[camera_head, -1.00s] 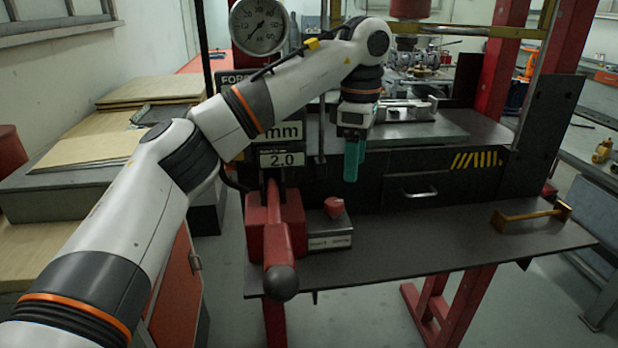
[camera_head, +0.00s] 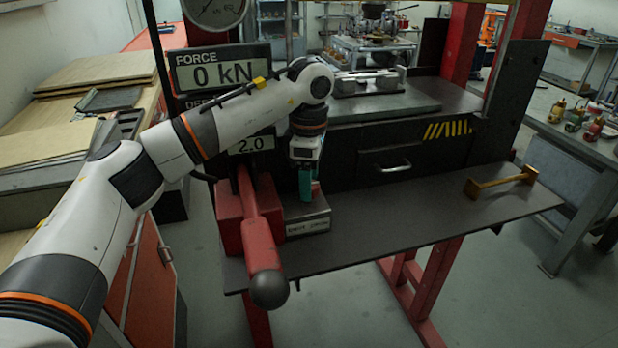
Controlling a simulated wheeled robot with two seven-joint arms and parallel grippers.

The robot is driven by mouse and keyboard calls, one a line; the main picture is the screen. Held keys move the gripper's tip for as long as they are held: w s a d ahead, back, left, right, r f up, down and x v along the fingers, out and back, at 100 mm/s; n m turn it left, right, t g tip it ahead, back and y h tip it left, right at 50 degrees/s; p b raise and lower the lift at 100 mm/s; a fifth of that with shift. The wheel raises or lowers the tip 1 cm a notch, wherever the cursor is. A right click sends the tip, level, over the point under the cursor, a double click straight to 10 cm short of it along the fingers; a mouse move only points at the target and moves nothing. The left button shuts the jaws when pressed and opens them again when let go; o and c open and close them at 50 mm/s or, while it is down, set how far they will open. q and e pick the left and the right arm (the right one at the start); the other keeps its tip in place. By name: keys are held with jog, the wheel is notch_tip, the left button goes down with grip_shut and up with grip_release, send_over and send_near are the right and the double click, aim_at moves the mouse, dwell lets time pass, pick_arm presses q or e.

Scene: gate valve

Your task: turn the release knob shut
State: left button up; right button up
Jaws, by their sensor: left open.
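The release knob is the red knob on the grey block (camera_head: 313,222) beside the red pump. It is hidden behind my left gripper in this view. My left gripper (camera_head: 306,194) has teal fingers and points down at the top of the block, where the knob stands. It is open. Whether the fingers are around the knob or touching it cannot be told. My right gripper is not in view.
The red pump lever (camera_head: 261,235) with its dark round end stands close on the left. A brass-coloured bar (camera_head: 500,182) lies on the right of the dark shelf (camera_head: 410,215). The shelf between is clear. The force display (camera_head: 222,71) reads 0 kN.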

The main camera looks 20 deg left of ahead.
pick_arm(q)
jog(key=shift+f, duration=0.5)
jog(key=c, duration=1)
